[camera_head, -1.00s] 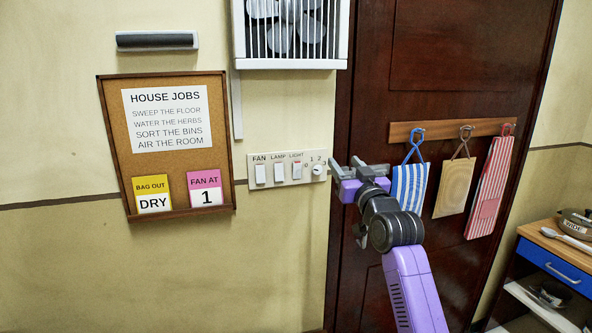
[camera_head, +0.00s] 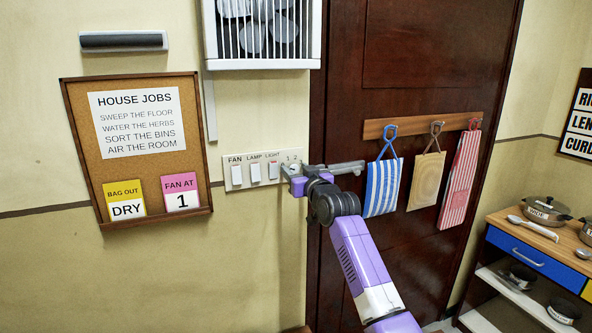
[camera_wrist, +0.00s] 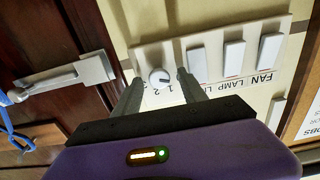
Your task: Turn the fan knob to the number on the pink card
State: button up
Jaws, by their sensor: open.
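The pink card (camera_head: 180,192) on the cork board reads "FAN AT 1". The fan knob (camera_wrist: 159,77) is a small round white knob on the wall panel (camera_head: 263,158), at the end beside the door. In the wrist view, which is upside down, a dark mark shows on the knob, with partly hidden numbers beside it. I cannot tell which number it points at. My gripper (camera_wrist: 158,84) is open, with one finger on each side of the knob in that view; contact cannot be told. In the head view my gripper (camera_head: 290,178) hides the knob.
Several white switches (camera_head: 255,172) sit beside the knob on the same panel. The door handle (camera_head: 345,167) is close to the right of my gripper. The fan (camera_head: 262,30) is above. Hanging cloths (camera_head: 383,187) and a cabinet (camera_head: 530,250) are farther right.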

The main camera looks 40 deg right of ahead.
jog(key=shift+w, duration=0.15)
grip_shut()
jog(key=shift+m, duration=0.3)
jog(key=m, duration=0.4)
jog(key=shift+d+f+m, duration=0.1)
jog(key=shift+d+m, duration=0.05)
jog(key=shift+m, duration=1.95)
